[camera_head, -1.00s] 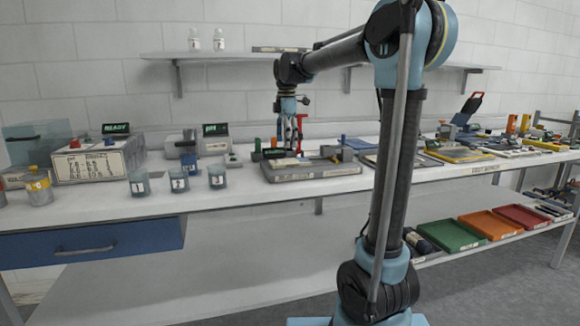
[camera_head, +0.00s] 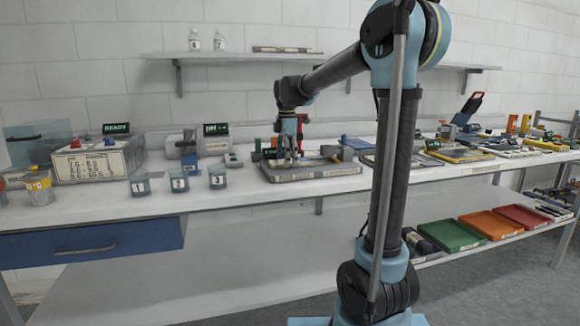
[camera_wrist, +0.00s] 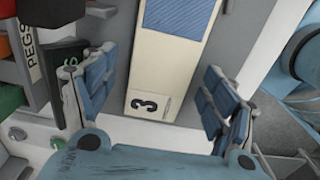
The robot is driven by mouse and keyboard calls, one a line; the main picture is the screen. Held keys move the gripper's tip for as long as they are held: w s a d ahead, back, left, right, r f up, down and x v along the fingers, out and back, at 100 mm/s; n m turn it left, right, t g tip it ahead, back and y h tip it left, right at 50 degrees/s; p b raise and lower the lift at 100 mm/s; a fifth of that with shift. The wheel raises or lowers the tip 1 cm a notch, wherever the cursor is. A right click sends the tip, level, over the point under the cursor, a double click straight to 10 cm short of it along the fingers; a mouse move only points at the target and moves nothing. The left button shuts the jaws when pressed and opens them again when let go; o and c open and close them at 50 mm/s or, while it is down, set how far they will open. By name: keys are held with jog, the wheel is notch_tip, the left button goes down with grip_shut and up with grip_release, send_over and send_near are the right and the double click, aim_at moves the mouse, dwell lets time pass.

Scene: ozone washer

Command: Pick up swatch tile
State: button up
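A long cream swatch tile (camera_wrist: 152,70), with a blue area towards the top and a black "3" on its near end, lies on a grey surface in the wrist view. My gripper (camera_wrist: 158,72) is open, with one blue-padded finger on each side of the tile and a gap to it on both sides. In the head view my gripper (camera_head: 289,152) points down, low over the grey tray (camera_head: 335,172) on the bench. The tile is too small to make out there.
A box marked "PEGS" (camera_wrist: 28,45) stands close to the left finger. Numbered beakers 1, 2 and 3 (camera_head: 217,178) stand left of the tray. A meter with a pH display (camera_head: 215,138) is behind them. The bench front edge is clear.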

jog(key=c, duration=1.1)
notch_tip(320, 180, up, 28)
jog(key=shift+r, duration=0.1)
